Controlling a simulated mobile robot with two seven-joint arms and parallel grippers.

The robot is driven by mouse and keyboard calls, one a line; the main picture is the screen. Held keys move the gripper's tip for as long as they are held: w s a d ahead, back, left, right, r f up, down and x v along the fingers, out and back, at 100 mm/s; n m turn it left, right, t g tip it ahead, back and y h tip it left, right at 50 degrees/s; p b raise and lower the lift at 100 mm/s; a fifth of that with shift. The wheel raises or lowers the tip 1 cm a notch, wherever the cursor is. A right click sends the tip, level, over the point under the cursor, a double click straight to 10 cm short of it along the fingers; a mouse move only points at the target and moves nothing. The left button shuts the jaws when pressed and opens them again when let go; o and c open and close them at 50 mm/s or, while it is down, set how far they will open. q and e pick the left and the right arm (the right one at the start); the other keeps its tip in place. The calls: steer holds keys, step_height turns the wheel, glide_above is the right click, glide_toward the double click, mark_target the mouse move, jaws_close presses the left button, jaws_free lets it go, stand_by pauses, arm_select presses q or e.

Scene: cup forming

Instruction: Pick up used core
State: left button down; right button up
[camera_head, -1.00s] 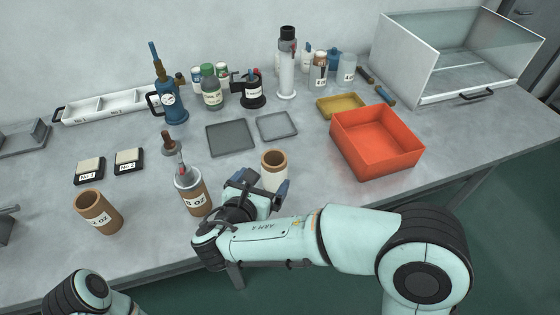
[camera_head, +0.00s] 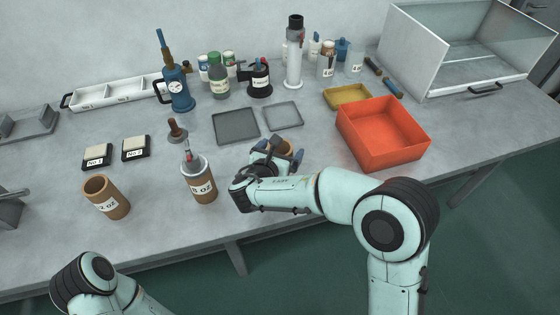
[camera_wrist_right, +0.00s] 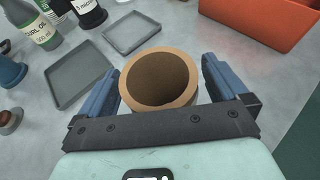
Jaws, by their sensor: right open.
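A brown, hollow, open-topped cylinder (camera_wrist_right: 160,80), perhaps the used core, stands upright between the blue fingers of my right gripper (camera_wrist_right: 160,75) in the wrist view. The fingers are open, one on each side. A small gap shows at the right finger; contact at the left cannot be told. In the head view this cylinder (camera_head: 285,146) is mostly hidden by my right gripper (camera_head: 276,150). Two other brown cylinders stand to the left: one labelled and open (camera_head: 106,198), and one with a grey top and a tool in it (camera_head: 202,185). My left gripper is out of view.
An orange bin (camera_head: 382,133) stands right of the gripper, with a yellow tray (camera_head: 347,97) behind it. Two flat grey trays, (camera_head: 237,126) and (camera_head: 283,116), lie beyond the gripper. Bottles crowd the back. The bench front right is clear.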

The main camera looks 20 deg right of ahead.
steer(key=shift+w+d+f, duration=0.2)
steer(key=shift+w+d, duration=0.1)
steer(key=shift+w, duration=0.15)
steer(key=c, duration=1.1)
steer(key=shift+r, duration=0.1)
